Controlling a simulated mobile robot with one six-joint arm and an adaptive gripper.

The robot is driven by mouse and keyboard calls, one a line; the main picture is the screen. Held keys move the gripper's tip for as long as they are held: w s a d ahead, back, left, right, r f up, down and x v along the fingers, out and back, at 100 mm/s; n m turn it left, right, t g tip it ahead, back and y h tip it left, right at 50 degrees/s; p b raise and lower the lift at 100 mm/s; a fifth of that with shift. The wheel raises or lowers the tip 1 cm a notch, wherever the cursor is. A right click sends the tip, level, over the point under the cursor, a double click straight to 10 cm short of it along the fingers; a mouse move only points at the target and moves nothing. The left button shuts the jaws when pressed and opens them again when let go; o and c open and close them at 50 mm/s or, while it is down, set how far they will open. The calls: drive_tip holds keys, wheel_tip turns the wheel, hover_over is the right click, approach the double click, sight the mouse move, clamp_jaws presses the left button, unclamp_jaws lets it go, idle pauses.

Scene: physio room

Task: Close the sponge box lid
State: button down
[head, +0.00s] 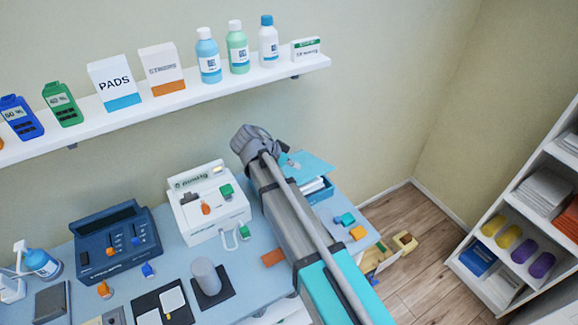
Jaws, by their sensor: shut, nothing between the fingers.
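A blue box (320,194), which I take for the sponge box, stands near the back right of the table, partly hidden behind my arm. Pale, flat contents show inside it. Its light blue lid (312,165) is raised at the back and stands open, tilted above the box. My arm crosses the view from the lower right up to a grey joint left of the lid. My gripper's fingers do not show; they are hidden behind the arm or out of sight. I cannot tell whether the gripper touches the lid.
A white device (206,205) and a dark blue device (115,245) stand left of my arm. A grey cylinder (206,276) stands in front. Small teal blocks (345,219) and an orange block (357,233) lie right of the arm. A wall shelf (190,95) holds bottles and boxes.

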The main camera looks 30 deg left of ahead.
drive_tip(key=b, duration=0.4)
hover_over(307, 181)
drive_tip(key=s, duration=0.2)
wheel_tip(307, 181, down, 4)
drive_tip(key=shift+s+d+f+b, duration=0.1)
drive_tip(key=shift+d+f+b, duration=0.1)
drive_tip(key=shift+f+b, duration=0.4)
drive_tip(key=shift+s+d+f+b, duration=0.1)
drive_tip(key=shift+d+f+b, duration=0.05)
drive_tip(key=shift+f+b, duration=0.5)
drive_tip(key=shift+s+d+f+b, duration=0.1)
drive_tip(key=shift+d+f+b, duration=0.1)
drive_tip(key=shift+f+b, duration=0.4)
drive_tip(key=shift+f, duration=0.15)
